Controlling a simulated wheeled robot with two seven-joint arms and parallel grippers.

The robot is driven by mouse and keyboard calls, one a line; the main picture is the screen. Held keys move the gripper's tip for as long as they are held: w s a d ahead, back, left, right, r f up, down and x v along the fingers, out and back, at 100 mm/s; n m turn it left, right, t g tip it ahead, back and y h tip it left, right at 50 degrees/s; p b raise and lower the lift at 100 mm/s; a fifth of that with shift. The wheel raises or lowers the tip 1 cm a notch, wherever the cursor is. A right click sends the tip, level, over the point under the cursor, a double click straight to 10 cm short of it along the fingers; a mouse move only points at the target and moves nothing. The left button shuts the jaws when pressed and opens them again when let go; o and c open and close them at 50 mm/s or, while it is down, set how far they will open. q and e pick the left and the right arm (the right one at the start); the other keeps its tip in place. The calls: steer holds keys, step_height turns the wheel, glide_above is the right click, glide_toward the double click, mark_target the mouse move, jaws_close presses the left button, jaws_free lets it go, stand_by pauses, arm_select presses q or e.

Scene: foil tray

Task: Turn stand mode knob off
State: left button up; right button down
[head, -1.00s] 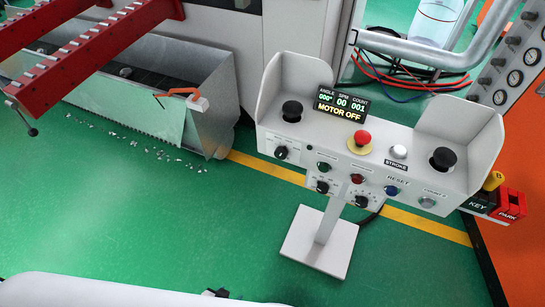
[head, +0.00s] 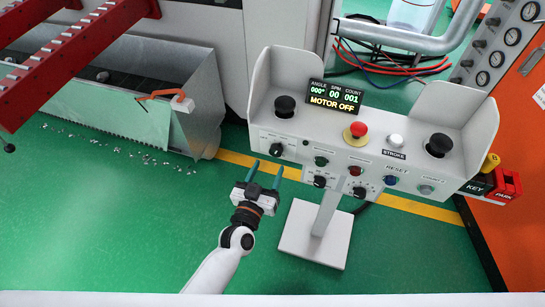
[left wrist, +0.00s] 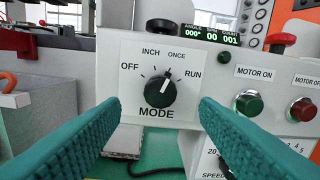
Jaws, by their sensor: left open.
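The stand (head: 318,237) carries a white control panel. Its black mode knob (left wrist: 160,91) is centred in the left wrist view on a plate lettered OFF, INCH, ONCE and RUN. The knob's white mark points up and slightly right, towards ONCE. In the head view the knob (head: 276,149) is at the panel's left end. My left gripper (head: 266,170) is open and empty, just in front of and below the knob. Its teal fingers (left wrist: 158,110) lie on either side of the knob in the left wrist view, apart from it. My right gripper is not in view.
Close to the mode knob are the green motor-on button (left wrist: 249,103), the red motor-off button (left wrist: 302,109) and a speed knob (head: 320,181). A red mushroom button (head: 358,129) tops the panel; the display (head: 334,98) reads MOTOR OFF.

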mark_target(275, 154)
arm_select(q)
steer(key=x, duration=0.5)
steer(key=c, duration=1)
steer(key=shift+s, duration=0.1)
